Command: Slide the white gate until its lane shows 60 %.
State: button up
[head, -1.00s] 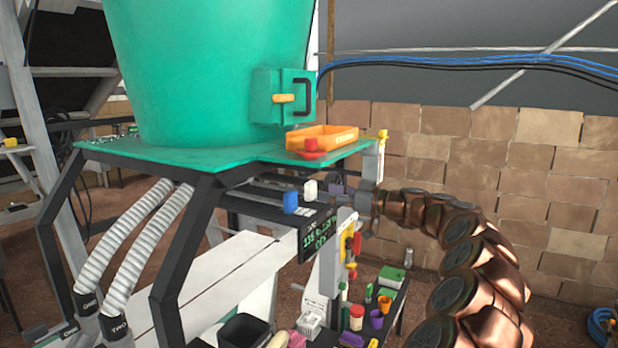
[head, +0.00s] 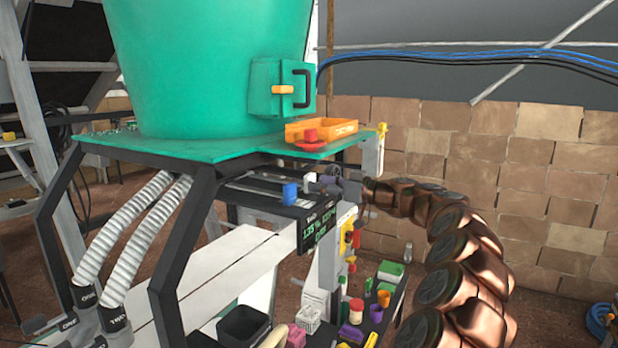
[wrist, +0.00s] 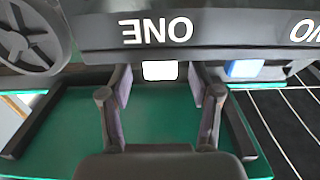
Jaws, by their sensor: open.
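The white gate's block (wrist: 160,70) shows in the wrist view, under the dark panel marked ONE (wrist: 158,32). My gripper (wrist: 160,88) is open, with one purple-padded finger on each side of the white block and a gap visible on both sides. The blue block (wrist: 243,68) is just outside the right finger. In the head view my gripper (head: 325,182) is beside the blue block (head: 290,193), and the white block is mostly hidden by the fingers. The display (head: 320,232) shows green text too small to read surely.
A green hopper (head: 210,70) stands on the green platform (head: 130,146) above. An orange tray (head: 345,131) and a red item (head: 310,142) sit near its edge. Black frame bars (head: 180,235) stand left. A lower shelf (head: 400,296) holds cups and small items.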

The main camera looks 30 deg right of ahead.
jog(key=shift+b+x, duration=0.55)
jog(key=shift+x, duration=0.5)
jog(key=shift+c, duration=0.2)
jog(key=c, duration=0.9)
jog(key=shift+c, duration=0.2)
